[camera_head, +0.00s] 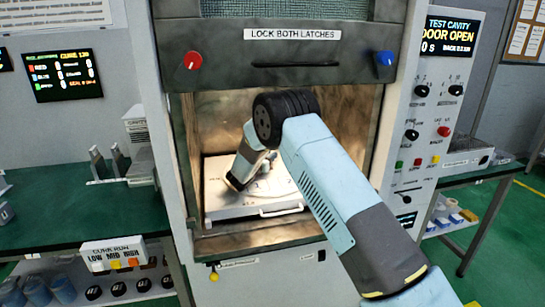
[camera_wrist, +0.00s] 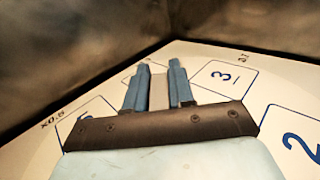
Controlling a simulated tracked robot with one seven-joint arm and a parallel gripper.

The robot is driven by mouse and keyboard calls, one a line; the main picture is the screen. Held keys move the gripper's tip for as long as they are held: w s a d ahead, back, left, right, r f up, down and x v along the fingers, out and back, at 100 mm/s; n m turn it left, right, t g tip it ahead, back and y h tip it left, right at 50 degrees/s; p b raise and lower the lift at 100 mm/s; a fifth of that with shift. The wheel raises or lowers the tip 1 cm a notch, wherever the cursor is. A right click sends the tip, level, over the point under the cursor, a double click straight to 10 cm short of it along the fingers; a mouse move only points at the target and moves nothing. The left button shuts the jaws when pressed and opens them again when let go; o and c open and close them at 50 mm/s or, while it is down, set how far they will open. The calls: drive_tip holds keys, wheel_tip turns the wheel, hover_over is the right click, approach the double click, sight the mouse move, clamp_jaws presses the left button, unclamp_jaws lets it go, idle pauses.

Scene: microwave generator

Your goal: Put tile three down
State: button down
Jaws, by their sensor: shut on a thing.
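My gripper (camera_wrist: 158,82) points down over a white plate (camera_wrist: 125,75) inside the open cavity. Its two blue fingers are shut on a thin pale tile (camera_wrist: 160,88) that shows between them; no number is visible on it. A blue-outlined square marked 3 (camera_wrist: 225,76) is on the plate just right of the fingers, and one marked 2 (camera_wrist: 298,138) is further right. Another outlined square (camera_wrist: 93,112) is on the left, partly hidden by my gripper. Whether the tile touches the plate I cannot tell. In the head view, the white tray (camera_head: 230,207) sits in the cavity, and my arm hides part of it.
Brown cavity walls (camera_wrist: 65,45) rise close behind and to both sides of the plate. The raised door (camera_head: 300,65) is above my arm. The tray's front handle (camera_head: 281,211) is near the cavity edge. Green benches (camera_head: 40,215) stand outside.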

drive_tip(key=c, duration=1)
unclamp_jaws()
drive_tip(key=shift+o, duration=0.2)
